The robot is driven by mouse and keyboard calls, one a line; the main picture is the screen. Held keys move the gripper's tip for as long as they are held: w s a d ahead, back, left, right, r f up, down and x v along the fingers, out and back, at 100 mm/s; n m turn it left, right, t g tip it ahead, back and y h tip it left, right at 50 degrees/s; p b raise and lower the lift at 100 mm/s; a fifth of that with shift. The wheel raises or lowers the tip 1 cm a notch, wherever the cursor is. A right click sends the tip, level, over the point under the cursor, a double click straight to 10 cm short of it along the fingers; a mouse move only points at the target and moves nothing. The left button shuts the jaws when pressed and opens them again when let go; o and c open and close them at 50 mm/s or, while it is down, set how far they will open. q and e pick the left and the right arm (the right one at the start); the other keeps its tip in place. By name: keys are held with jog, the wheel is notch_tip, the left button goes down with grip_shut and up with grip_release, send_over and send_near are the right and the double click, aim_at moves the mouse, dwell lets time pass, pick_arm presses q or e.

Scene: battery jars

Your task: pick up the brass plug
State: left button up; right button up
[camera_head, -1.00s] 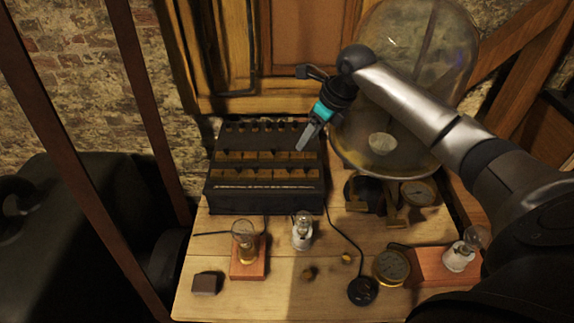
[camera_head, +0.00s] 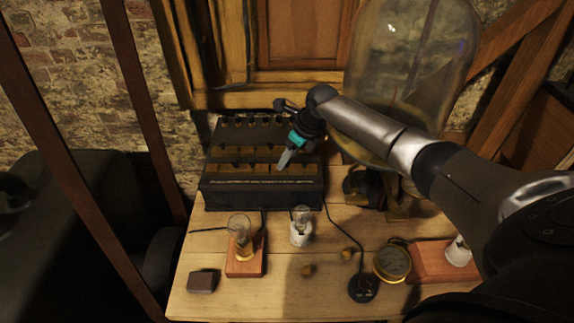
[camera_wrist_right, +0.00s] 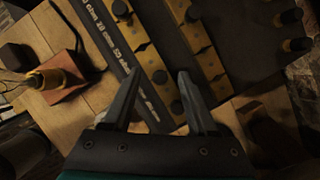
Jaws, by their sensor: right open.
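Two small brass pieces lie on the wooden table in the head view, one left (camera_head: 307,270) and one right (camera_head: 347,254). I cannot tell which of them, if either, is the brass plug. A black box (camera_head: 262,196) with rows of brass bars stands behind them, with several knobs (camera_head: 252,122) along its back. My right gripper (camera_head: 284,160) is over the box's brass rows, open and apparently empty. In the right wrist view its two fingers (camera_wrist_right: 155,78) are spread above the box's brass bars (camera_wrist_right: 150,62). My left gripper is not in view.
A bulb on a wooden base (camera_head: 246,268), a white-based bulb (camera_head: 301,236), a dark block (camera_head: 203,281), a brass dial (camera_head: 392,263) and a black round piece (camera_head: 363,288) stand in front. A large glass bell jar (camera_head: 410,70) stands right of the box.

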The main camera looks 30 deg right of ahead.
grip_shut()
dwell(0.5)
